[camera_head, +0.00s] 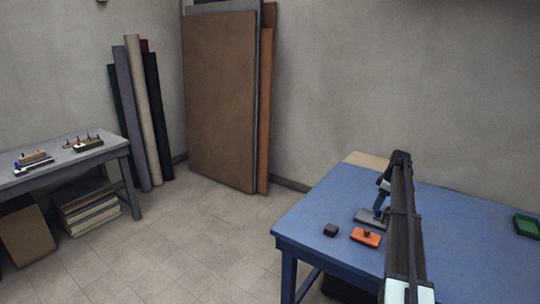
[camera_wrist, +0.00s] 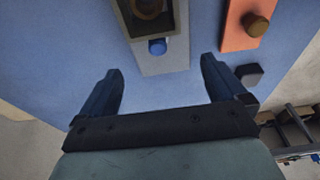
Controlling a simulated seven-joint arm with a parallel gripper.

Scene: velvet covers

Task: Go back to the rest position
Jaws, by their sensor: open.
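My gripper (camera_head: 380,208) is over the blue table (camera_head: 460,240), near a grey plate (camera_head: 366,217). In the wrist view my gripper (camera_wrist: 160,66) has its two fingers wide apart with nothing between them. The grey plate (camera_wrist: 174,62) shows just beyond the fingertips, with a blue knob (camera_wrist: 157,47) on it and a dark frame (camera_wrist: 178,24) around a brown round part. My gripper's exact height above the table is hard to tell.
An orange block (camera_head: 365,238) with a brown knob and a small dark block (camera_head: 331,230) lie close by. A green tray (camera_head: 526,226) is at the far right. A grey bench (camera_head: 60,165), fabric rolls (camera_head: 140,110) and leaning boards (camera_head: 220,100) stand away left.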

